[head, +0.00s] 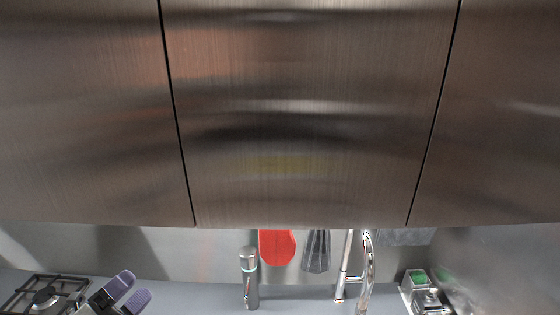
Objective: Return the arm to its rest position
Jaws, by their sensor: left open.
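My left gripper (127,291) shows at the bottom left of the head view, with two purple-padded fingers spread apart. It is open and nothing shows between the fingers. It appears in front of the grey counter, just right of the gas hob. The rest of the left arm is cut off by the lower edge. My right gripper is not in view.
Brushed-metal wall cabinets (300,120) fill the upper view. Below are a gas hob (45,296), a dark cylindrical bottle (249,278), a red hanging utensil (277,246), a grey striped hanging item (316,251), a chrome faucet (366,270) and a metal caddy (427,298).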

